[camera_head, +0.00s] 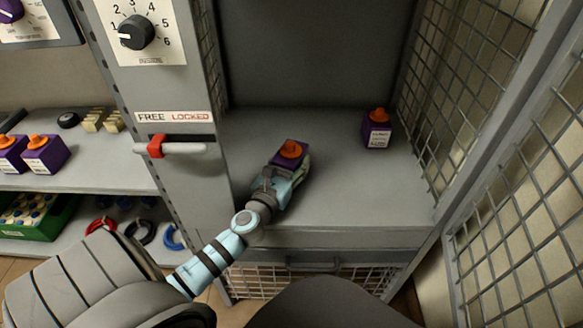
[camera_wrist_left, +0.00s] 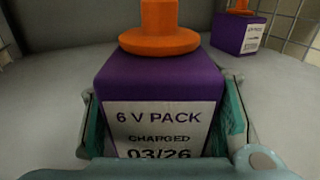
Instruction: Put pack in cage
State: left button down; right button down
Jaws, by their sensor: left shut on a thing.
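A purple pack with an orange knob (camera_head: 289,152) is inside the cage, over the front left part of its grey shelf (camera_head: 340,192). My left gripper (camera_head: 285,172) is shut on this pack. In the left wrist view the pack (camera_wrist_left: 158,85) stands upright between the two fingers, with a label reading "6 V PACK CHARGED 03/26". I cannot tell whether its base touches the shelf. A second purple pack with an orange knob (camera_head: 377,130) stands farther back right on the shelf, and it also shows in the left wrist view (camera_wrist_left: 238,35). My right gripper is not in view.
The cage has mesh walls (camera_head: 465,80) and an open mesh door (camera_head: 530,220) at right. A grey post with a red-handled latch (camera_head: 156,146) and a dial (camera_head: 137,32) stands left. More purple packs (camera_head: 44,154) sit on the left shelf. The cage shelf's middle is clear.

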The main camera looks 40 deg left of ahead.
pick_arm(q)
jog(key=shift+r, duration=0.15)
jog(key=c, duration=0.6)
grip_release()
jog(key=shift+c, duration=0.2)
